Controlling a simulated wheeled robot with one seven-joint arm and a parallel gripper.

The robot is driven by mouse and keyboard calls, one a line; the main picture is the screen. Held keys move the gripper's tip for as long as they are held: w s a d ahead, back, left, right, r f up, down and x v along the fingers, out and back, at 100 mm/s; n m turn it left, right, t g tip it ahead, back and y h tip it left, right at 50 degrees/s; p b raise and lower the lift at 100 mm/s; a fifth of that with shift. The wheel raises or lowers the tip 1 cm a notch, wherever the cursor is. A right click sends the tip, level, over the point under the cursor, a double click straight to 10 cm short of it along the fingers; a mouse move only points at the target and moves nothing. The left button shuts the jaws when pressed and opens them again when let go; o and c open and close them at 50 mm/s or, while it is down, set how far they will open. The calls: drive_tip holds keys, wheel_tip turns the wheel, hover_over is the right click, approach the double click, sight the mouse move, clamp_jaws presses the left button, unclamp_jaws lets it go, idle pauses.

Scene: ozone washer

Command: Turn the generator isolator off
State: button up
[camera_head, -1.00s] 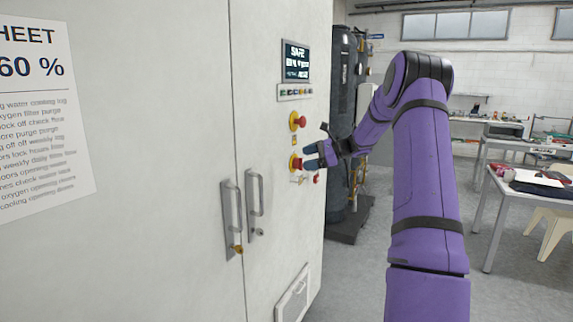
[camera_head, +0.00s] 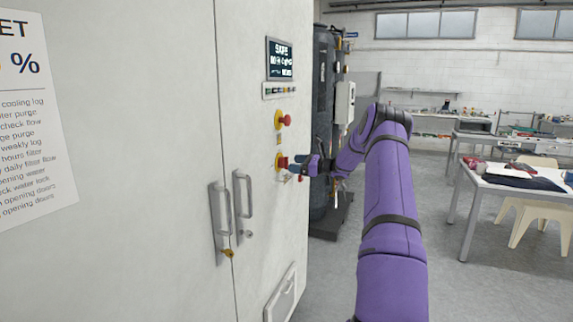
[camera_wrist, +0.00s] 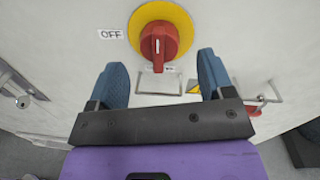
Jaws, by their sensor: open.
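The isolator is a red rotary knob (camera_wrist: 160,42) on a round yellow plate (camera_wrist: 181,14), set in the white cabinet front. In the wrist view its white pointer mark faces down, toward my gripper, and an OFF label (camera_wrist: 111,34) sits to its left. My gripper (camera_wrist: 164,72) is open, with blue padded fingers below and to either side of the knob, apart from it and holding nothing. In the head view the lower red and yellow knob (camera_head: 281,162) is just left of my gripper (camera_head: 296,168).
Another red and yellow control (camera_head: 282,119) sits above the knob, under a display (camera_head: 279,59). A hasp-like metal bracket (camera_wrist: 158,82) is just below the knob. Cabinet door handles (camera_head: 241,200) are to the left. A dark tank (camera_head: 324,110) stands behind my arm.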

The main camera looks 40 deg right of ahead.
sight(287, 163)
drive_tip(key=shift+x, duration=2.1)
drive_tip(key=c, duration=0.9)
